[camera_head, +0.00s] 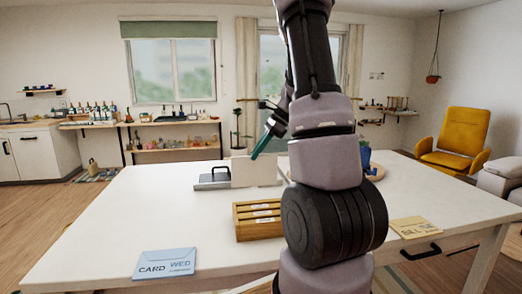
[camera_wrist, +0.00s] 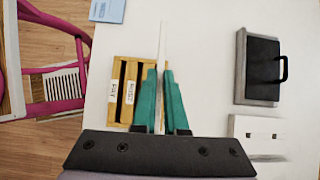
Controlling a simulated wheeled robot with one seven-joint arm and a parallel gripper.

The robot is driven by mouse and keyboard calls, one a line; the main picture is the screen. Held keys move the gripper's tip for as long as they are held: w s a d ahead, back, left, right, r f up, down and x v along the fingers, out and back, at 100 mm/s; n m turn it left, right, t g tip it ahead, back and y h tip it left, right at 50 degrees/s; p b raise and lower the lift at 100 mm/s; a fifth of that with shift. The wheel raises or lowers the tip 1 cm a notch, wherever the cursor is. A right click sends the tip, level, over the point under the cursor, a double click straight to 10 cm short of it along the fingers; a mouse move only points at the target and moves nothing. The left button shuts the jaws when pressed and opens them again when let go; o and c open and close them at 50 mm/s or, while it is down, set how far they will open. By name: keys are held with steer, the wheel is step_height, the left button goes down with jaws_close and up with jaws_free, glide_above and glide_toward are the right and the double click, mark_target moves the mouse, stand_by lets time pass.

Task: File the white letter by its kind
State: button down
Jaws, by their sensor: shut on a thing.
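My gripper (camera_head: 254,156) is shut on the white letter (camera_head: 246,174), which hangs upright below the teal fingers, above the table, in the head view. In the wrist view the letter (camera_wrist: 162,45) shows edge-on as a thin white strip between the fingers (camera_wrist: 160,76), so its face cannot be read there. The wooden letter sorter (camera_head: 257,221) sits on the table, nearer the head camera than the letter. In the wrist view the sorter (camera_wrist: 117,103) is just left of the letter, with dark slots and white labels; my fingers hide part of it.
A blue envelope (camera_head: 165,263) lies at the table's front left, a yellow one (camera_head: 415,228) at the right. A grey block with a black handle (camera_head: 213,180) stands behind the sorter. A white block (camera_wrist: 250,128) is beside it in the wrist view. The table's left part is clear.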

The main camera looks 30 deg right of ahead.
mark_target(261, 177)
steer(key=shift+s+d+r, duration=0.1)
steer(key=shift+d, duration=0.4)
steer(key=shift+d+r, duration=0.1)
steer(key=shift+d, duration=0.15)
steer(key=shift+f, duration=2.7)
steer(key=shift+f, duration=2.2)
steer(key=c, duration=0.9)
jaws_free()
steer(key=v, duration=1)
steer(key=shift+s+d+r, duration=0.1)
steer(key=shift+r, duration=0.3)
